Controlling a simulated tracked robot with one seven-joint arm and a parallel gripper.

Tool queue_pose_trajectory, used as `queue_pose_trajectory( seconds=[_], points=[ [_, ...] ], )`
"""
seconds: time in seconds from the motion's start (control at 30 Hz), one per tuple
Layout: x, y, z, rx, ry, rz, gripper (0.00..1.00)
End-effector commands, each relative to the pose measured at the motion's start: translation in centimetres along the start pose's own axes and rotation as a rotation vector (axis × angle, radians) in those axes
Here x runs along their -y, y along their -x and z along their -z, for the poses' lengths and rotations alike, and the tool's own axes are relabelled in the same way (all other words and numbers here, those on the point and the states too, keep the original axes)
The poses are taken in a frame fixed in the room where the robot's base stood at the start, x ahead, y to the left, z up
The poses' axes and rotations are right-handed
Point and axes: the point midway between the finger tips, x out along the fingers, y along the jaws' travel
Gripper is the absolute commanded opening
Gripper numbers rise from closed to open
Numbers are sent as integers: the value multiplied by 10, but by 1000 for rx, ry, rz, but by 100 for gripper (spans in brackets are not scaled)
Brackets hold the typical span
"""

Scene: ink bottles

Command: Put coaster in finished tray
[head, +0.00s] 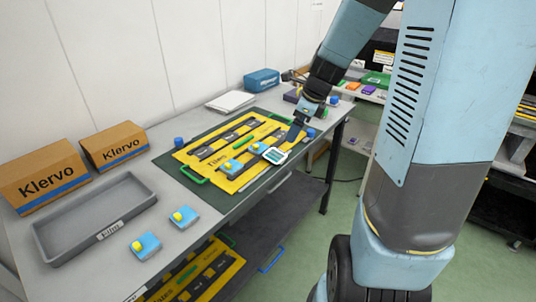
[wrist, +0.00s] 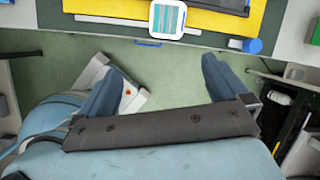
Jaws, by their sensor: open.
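A white-rimmed square with a teal striped face (head: 275,155), which looks like the coaster, lies at the front edge of the yellow board (head: 240,182). It also shows at the top of the wrist view (wrist: 168,18), ahead of my fingertips. A long grey tray (head: 120,226) with a white label stands empty at the table's left; I cannot read the label clearly.
Light-blue blocks with yellow tops stand on the board (head: 231,168) and near the tray (head: 184,216). Blue cylinders (head: 179,141) stand beside the board; another is in the wrist view (wrist: 252,46). Two Klervo boxes (head: 42,175) line the wall. The grey tabletop has small free patches.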

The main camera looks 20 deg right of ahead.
Motion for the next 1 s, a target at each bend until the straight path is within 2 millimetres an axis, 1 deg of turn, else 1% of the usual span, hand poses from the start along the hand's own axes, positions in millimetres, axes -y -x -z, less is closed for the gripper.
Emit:
queue_pose_trajectory(
  seconds=[0.03,0.1,0.2,0.3,0.37,0.8,0.9,1.0],
  points=[
    [6,-9,4,3,-80,-9,100],
    [12,-18,5,9,-171,-16,100],
    [17,-26,8,13,-257,-21,100],
    [19,-33,9,15,-296,-25,100],
    [19,-39,8,15,-302,-26,100],
    [17,-98,7,14,-299,-26,100],
    [17,-108,7,15,-297,-26,100],
    [17,-113,7,15,-298,-23,100]
  ],
)
